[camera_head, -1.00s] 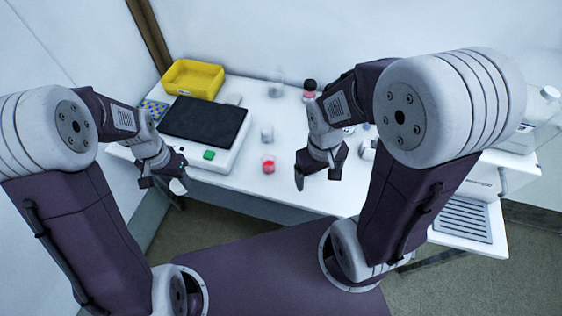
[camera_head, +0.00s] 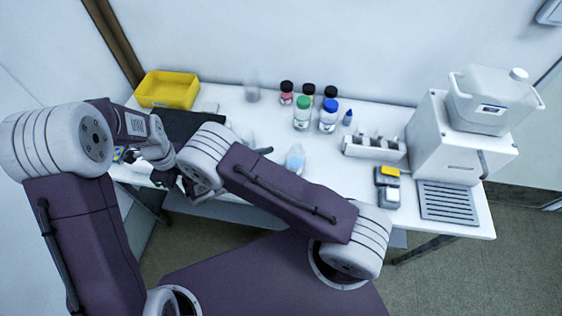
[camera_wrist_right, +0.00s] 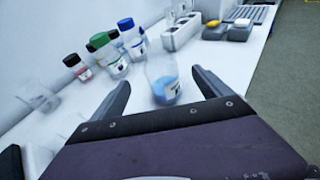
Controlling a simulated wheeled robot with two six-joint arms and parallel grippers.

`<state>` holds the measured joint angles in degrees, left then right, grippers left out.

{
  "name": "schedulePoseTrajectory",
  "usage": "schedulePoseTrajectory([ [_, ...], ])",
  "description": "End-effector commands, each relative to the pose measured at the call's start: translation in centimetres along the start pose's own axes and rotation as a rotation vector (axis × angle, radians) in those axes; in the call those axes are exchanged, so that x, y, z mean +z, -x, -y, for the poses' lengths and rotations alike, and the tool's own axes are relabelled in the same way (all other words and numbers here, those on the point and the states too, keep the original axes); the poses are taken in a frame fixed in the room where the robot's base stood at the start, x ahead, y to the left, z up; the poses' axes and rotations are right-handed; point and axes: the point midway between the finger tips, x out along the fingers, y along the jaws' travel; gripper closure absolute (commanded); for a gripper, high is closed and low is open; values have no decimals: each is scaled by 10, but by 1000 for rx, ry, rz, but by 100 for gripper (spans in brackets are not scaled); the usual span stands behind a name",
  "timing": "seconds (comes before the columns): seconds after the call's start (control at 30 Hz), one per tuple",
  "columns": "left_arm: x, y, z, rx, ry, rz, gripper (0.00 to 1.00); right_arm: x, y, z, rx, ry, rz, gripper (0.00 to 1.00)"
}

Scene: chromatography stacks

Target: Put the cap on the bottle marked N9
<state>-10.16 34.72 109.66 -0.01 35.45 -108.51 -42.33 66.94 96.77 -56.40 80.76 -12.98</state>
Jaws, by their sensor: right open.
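An uncapped clear bottle with blue liquid (camera_head: 295,158) stands on the table; it also shows in the right wrist view (camera_wrist_right: 165,88) with a small label whose marking I cannot read. My right gripper (camera_head: 262,152) is left of it in the head view, mostly hidden behind my own arm. In the right wrist view the gripper (camera_wrist_right: 160,82) is open and empty, its fingers spread toward the bottle. My left gripper (camera_head: 166,178) is at the table's left front, partly hidden; its jaws are unclear. No loose cap can be made out.
Behind stand bottles with green (camera_head: 303,112), blue (camera_head: 328,115) and dark caps (camera_head: 286,92). A yellow bin (camera_head: 168,90) is at back left.

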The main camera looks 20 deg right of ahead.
Motion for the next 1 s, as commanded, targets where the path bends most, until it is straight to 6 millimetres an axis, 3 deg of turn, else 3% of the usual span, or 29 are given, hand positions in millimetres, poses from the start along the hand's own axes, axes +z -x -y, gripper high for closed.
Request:
schedulePoseTrajectory([
  [0.1,-3,-2,1,3,-7,-1,92,-10,4,3,25,29,14,12],
  [0.43,-3,-1,1,3,-6,-1,92,-10,1,3,24,30,14,12],
  [0.8,-3,10,1,3,-5,-1,92,-8,-59,2,20,30,14,12],
  [1.0,-3,10,1,3,-5,-1,92,-9,-65,2,24,29,12,12],
])
